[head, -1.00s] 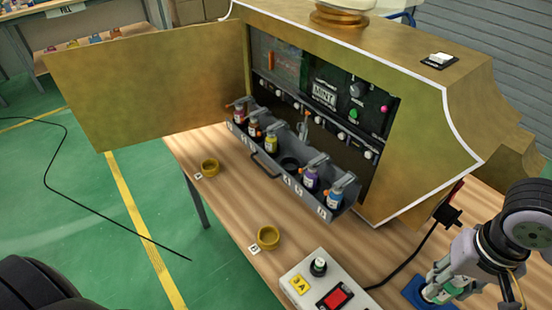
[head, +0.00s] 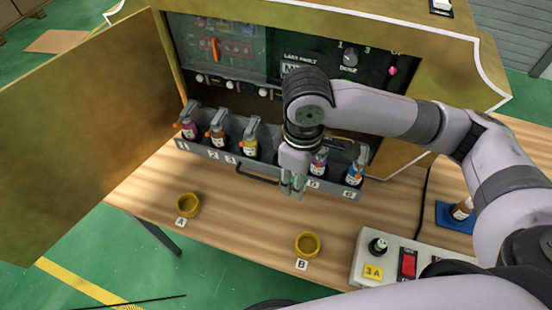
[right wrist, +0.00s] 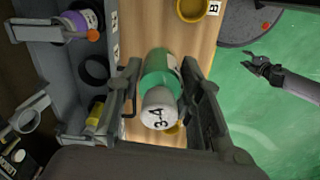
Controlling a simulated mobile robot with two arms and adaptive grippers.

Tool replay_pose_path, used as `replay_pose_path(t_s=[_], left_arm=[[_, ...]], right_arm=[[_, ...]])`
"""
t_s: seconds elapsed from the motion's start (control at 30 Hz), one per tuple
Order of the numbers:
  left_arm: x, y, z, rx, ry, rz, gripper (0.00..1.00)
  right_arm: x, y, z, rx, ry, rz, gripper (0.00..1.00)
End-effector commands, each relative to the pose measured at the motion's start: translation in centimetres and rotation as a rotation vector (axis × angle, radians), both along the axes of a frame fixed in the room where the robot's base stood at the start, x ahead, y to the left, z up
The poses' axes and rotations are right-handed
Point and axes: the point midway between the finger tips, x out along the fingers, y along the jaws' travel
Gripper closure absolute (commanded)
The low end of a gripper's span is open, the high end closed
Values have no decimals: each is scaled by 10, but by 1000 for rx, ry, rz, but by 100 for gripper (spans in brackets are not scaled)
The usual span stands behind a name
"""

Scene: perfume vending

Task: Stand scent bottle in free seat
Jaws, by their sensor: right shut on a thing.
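My right gripper (head: 292,190) is shut on a green scent bottle (right wrist: 160,75), in front of the machine's pulled-out grey tray (head: 228,160). The bottle's white cap is marked 3-4 in the right wrist view. In that view a free seat (right wrist: 95,70), a dark ring, lies left of the bottle, between the purple bottle (right wrist: 80,20) and the yellow bottle (right wrist: 95,113). The bottle is apart from this seat. In the head view my right gripper and wrist hide the seat. My left gripper (right wrist: 252,66) shows small in the right wrist view, its fingers apart and empty.
Other tray seats hold bottles, including a blue one (head: 355,172). Yellow cups stand at A (head: 187,205) and B (head: 308,245). A control box (head: 365,262) sits at the table front. Another bottle (head: 462,208) is at the blue pad (head: 450,222). The machine door (head: 80,130) is open.

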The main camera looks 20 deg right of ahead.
Motion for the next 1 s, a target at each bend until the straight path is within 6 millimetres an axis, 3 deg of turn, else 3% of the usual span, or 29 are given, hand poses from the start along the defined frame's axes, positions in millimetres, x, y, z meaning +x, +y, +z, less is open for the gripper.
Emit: replay_pose_path(t_s=[0.3, 0.57, 0.73, 1.0], left_arm=[[-16, -28, 8, -32, 24, -4, 60], [-16, -26, 10, -30, 22, -3, 60], [-12, -18, 14, -21, 18, 0, 60], [-9, -16, 26, -19, 12, 2, 60]], right_arm=[[-8, 61, -15, 13, 5, 838, 96], [-13, 86, -20, 12, 0, 1204, 96], [2, 78, -20, 9, 1, 1246, 96], [61, 37, -18, 9, 1, 1242, 96]])
